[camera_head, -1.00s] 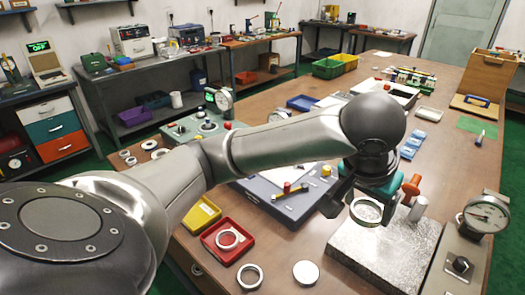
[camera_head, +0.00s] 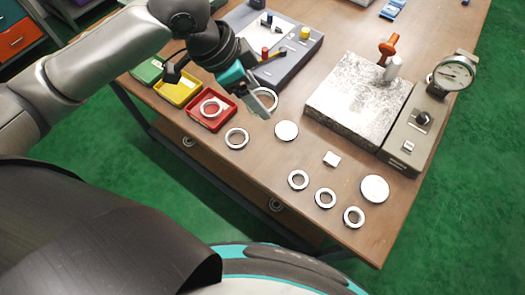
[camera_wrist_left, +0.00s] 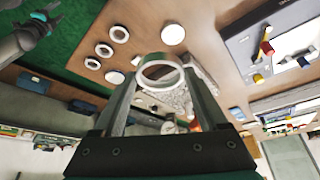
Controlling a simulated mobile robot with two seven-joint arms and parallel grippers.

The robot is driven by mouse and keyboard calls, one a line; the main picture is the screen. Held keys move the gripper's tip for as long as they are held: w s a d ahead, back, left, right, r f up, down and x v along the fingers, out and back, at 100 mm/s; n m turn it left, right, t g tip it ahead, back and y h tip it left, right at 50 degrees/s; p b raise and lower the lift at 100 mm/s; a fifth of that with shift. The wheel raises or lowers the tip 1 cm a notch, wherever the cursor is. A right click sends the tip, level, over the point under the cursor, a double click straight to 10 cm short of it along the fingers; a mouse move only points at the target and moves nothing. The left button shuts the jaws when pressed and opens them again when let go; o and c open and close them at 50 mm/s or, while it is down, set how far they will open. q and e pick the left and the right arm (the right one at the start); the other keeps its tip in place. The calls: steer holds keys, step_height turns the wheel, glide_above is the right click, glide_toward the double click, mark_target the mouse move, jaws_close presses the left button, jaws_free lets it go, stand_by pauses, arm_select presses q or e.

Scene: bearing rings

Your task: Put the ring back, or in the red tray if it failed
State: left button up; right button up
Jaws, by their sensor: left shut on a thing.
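My left gripper (camera_head: 262,98) is shut on a metal ring (camera_head: 266,104), held above the bench just right of the red tray. The ring (camera_wrist_left: 160,72) also shows between the two fingertips in the left wrist view. Three more rings (camera_head: 325,198) lie in a slanting row near the front edge. My right gripper (camera_wrist_left: 35,32) appears small at the wrist view's upper left; its jaws are unclear.
A yellow tray (camera_head: 178,88) and a green tray stand left of the red one. Two pale discs (camera_head: 286,130) and a small block (camera_head: 332,158) lie on the bench. A granite-like plate (camera_head: 360,98) and dial gauge (camera_head: 455,72) stand to the right.

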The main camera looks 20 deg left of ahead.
mark_target(265, 158)
arm_select(q)
steer(key=shift+s+d+f+m+g+p, duration=0.2)
steer(key=shift+s+m, duration=0.2)
steer(key=shift+m, duration=0.2)
steer(key=shift+s+d+f+m+g+p, duration=0.1)
steer(key=shift+s+d+m+g, duration=0.1)
steer(key=shift+s+m, duration=0.3)
steer(key=shift+h, duration=0.3)
step_height(265, 158, down, 20)
steer(key=b, duration=0.5)
steer(key=shift+w, duration=0.15)
steer(key=o, duration=1.3)
steer(key=shift+f, duration=0.1)
steer(key=shift+o, duration=0.2)
steer(key=p+v, duration=0.2)
steer(key=v, duration=1)
steer(key=shift+p, duration=0.4)
steer(key=shift+d, duration=0.1)
